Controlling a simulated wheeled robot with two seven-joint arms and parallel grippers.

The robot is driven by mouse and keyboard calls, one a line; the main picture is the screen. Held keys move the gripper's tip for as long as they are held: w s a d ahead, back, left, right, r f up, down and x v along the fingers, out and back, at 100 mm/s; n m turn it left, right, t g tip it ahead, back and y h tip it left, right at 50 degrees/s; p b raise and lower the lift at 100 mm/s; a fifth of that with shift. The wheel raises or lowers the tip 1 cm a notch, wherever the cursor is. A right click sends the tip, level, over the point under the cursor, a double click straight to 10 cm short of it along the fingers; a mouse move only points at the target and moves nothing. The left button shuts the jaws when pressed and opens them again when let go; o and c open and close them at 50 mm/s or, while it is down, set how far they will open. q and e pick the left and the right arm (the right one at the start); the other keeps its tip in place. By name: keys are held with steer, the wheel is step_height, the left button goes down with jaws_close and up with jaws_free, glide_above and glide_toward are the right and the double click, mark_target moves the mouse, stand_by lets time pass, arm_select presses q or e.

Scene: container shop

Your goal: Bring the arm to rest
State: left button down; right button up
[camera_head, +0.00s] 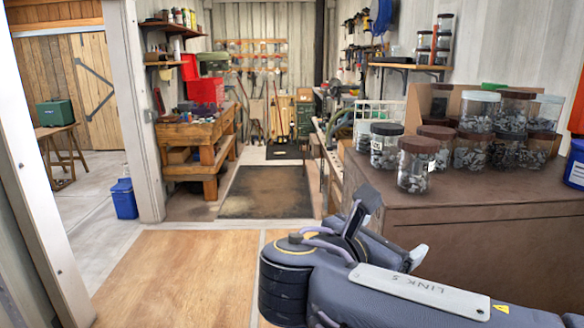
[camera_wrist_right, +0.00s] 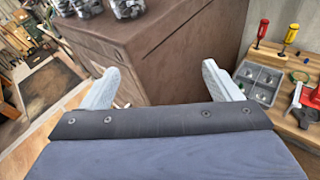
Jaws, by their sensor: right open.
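My right arm (camera_head: 400,298) comes in from the lower right of the head view and is bent in front of the brown cabinet. My right gripper shows partly there, with one pale fingertip (camera_head: 417,257) beside the cabinet's front. In the right wrist view the right gripper (camera_wrist_right: 162,78) has its two pale fingers wide apart with nothing between them. Behind them is the cabinet's side. My left gripper is in neither view.
The brown cabinet (camera_head: 450,205) carries several jars (camera_head: 417,163) of grey pieces close to the arm. A wooden workbench (camera_head: 195,135) and a blue bin (camera_head: 123,198) stand left. A wooden surface with screwdrivers (camera_wrist_right: 290,38) and a sorting tray (camera_wrist_right: 258,80) lies right. The floor (camera_head: 170,275) ahead is clear.

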steer(key=s+d+f+m+g+y, duration=0.4)
steer(key=s+d+f+m, duration=0.2)
steer(key=f, duration=0.3)
steer(key=s+d+f+m+g+y, duration=0.35)
steer(key=s+d+f+m, duration=0.25)
steer(key=f, duration=0.4)
steer(key=s+a+f+m+t+y, duration=0.2)
steer(key=s+a+f+m+y, duration=0.3)
steer(key=m, duration=1)
steer(key=s+a+y, duration=0.1)
steer(key=s+y, duration=0.1)
steer(key=shift+s, duration=0.35)
steer(key=shift+f+t, duration=0.1)
steer(key=shift+t, duration=0.15)
